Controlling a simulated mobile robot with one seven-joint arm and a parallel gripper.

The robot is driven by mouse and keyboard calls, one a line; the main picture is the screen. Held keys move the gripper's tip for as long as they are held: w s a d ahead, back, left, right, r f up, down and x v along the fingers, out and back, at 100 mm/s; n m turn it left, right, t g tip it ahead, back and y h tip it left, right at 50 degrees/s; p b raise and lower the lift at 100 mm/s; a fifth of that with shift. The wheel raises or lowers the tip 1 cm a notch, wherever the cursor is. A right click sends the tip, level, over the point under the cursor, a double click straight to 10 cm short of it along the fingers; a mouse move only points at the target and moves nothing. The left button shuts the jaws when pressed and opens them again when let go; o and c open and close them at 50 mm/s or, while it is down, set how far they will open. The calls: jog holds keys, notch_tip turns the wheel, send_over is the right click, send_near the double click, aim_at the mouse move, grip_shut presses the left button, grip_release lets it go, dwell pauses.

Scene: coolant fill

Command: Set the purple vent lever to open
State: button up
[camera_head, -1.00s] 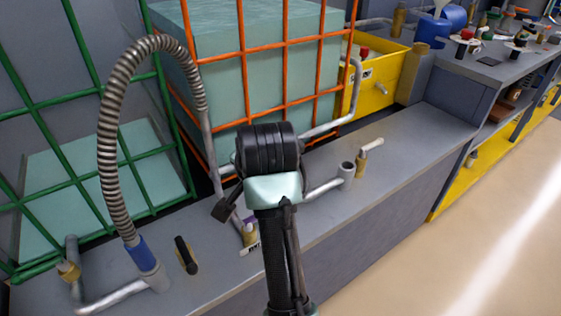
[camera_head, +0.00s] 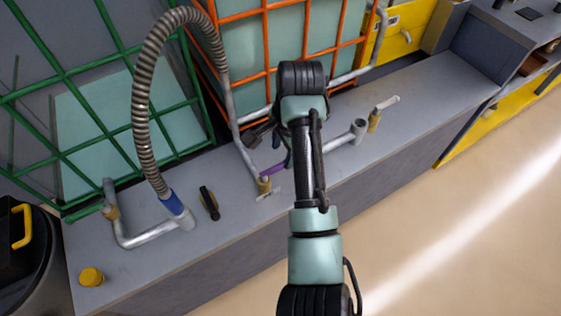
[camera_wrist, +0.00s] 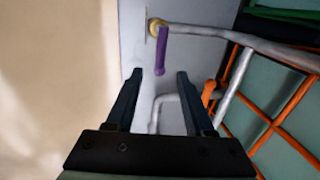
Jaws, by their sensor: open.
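The purple vent lever (camera_head: 272,170) sits on a brass valve (camera_head: 264,186) on the grey bench, partly covered by my arm in the head view. In the wrist view, the purple lever (camera_wrist: 162,52) hangs down the picture from its brass pivot (camera_wrist: 156,25), at the end of a grey pipe. My gripper (camera_wrist: 160,74) is open and empty. The lever's free end appears between the two fingertips in the wrist picture, but I cannot tell the depth gap. In the head view my gripper is mostly hidden behind my wrist.
A flexible metal hose (camera_head: 140,95) arches up left of the lever. A black lever (camera_head: 209,203) and a white-handled valve (camera_head: 382,112) stand on the same bench (camera_head: 330,195). An orange-caged tank (camera_head: 308,35) is behind. Open floor (camera_head: 450,230) lies at the right.

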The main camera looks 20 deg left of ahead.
aim_at(280, 165)
jog(key=f, duration=0.2)
jog(key=f+b, duration=0.1)
jog(key=f, duration=0.1)
jog(key=a+f, duration=0.1)
jog(key=f, duration=0.1)
jog(key=shift+w+f, duration=0.25)
jog(key=shift+w, duration=0.15)
grip_shut()
dwell(1.0)
